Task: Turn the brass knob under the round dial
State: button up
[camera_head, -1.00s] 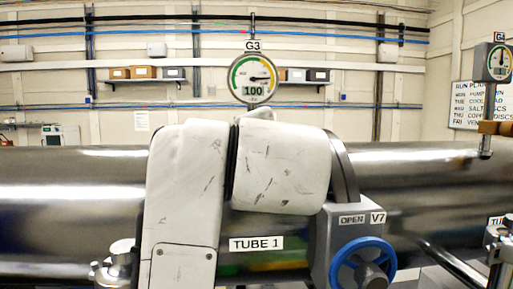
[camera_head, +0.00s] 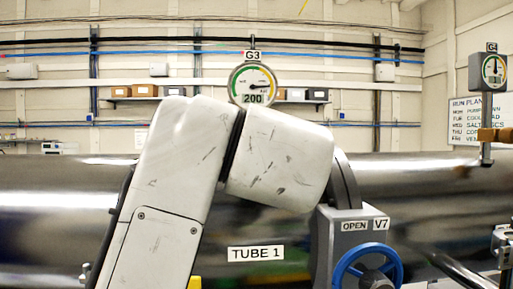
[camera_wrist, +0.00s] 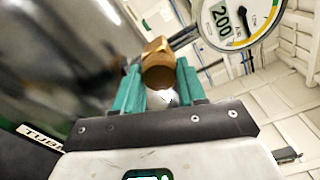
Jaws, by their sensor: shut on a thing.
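The round dial under the G3 label (camera_head: 252,84) stands above the dark tube and its display reads 200. In the wrist view the dial (camera_wrist: 243,18) is at the upper right, tilted, also reading 200. The brass knob (camera_wrist: 157,76) shows below and left of the dial, between the two teal fingers of my gripper (camera_wrist: 158,72). The fingers are shut on the knob, one on each side. In the head view my own arm hides the knob and the gripper.
The long dark tube (camera_head: 60,205) marked TUBE 1 runs across the view. A grey valve box (camera_head: 345,222) marked OPEN V7, with a blue handwheel (camera_head: 366,268), stands at the lower right. A second dial, G4 (camera_head: 492,71), is at the right edge.

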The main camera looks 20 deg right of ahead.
jog(key=shift+f, duration=0.15)
dwell(0.3)
jog(key=o, duration=1)
jog(key=shift+o, duration=0.2)
jog(key=b+v, duration=0.1)
jog(key=v, duration=0.9)
jog(key=shift+s+b, duration=0.3)
jog(key=shift+s, duration=0.1)
jog(key=shift+a, duration=0.15)
